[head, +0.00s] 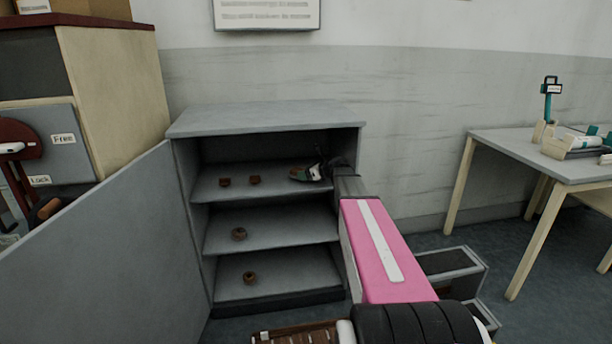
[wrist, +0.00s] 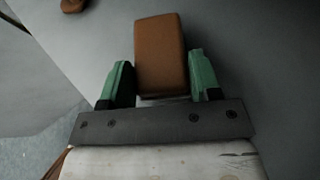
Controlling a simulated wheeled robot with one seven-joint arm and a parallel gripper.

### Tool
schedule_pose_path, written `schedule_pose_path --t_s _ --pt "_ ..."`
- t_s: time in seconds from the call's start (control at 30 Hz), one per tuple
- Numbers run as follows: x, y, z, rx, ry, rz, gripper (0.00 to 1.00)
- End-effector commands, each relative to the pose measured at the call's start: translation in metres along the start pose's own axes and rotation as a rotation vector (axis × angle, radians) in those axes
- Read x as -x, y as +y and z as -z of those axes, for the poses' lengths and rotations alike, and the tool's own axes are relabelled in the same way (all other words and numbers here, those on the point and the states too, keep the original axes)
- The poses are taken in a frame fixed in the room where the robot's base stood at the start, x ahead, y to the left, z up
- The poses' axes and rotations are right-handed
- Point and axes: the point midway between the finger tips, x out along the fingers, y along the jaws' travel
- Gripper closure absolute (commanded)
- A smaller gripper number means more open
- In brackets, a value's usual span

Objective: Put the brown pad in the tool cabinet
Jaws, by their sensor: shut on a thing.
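The tool cabinet (head: 265,117) is grey and stands against the wall with its door (head: 110,255) open to the left. My gripper (head: 296,174) is inside it, at the right part of the upper shelf. The wrist view shows the brown pad (wrist: 160,52), an upright-looking block, between the two green fingers of my gripper (wrist: 161,74). The fingers are shut on it. In the head view the pad is mostly hidden by the gripper. I cannot tell whether the pad touches the shelf.
Two small brown blocks (head: 225,182) (head: 254,180) sit left of my gripper on the upper shelf. One brown roll (head: 239,234) lies on the middle shelf and another (head: 249,278) on the bottom shelf. A table (head: 515,146) stands at the right. A step stool (head: 450,264) stands near the cabinet.

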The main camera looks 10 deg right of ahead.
Motion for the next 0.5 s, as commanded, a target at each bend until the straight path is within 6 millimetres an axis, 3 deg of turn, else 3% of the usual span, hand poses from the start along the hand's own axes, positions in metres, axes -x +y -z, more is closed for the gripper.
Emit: schedule_pose_path --t_s 0.43,0.47,0.5 --pt "-0.0067 -0.0028 0.0086 0.0 0.0 0.0 0.66" --pt "-0.0068 -0.0027 0.0089 0.0 0.0 0.0 0.39" --pt "-0.0066 -0.0027 0.0086 0.0 0.0 0.0 0.26"
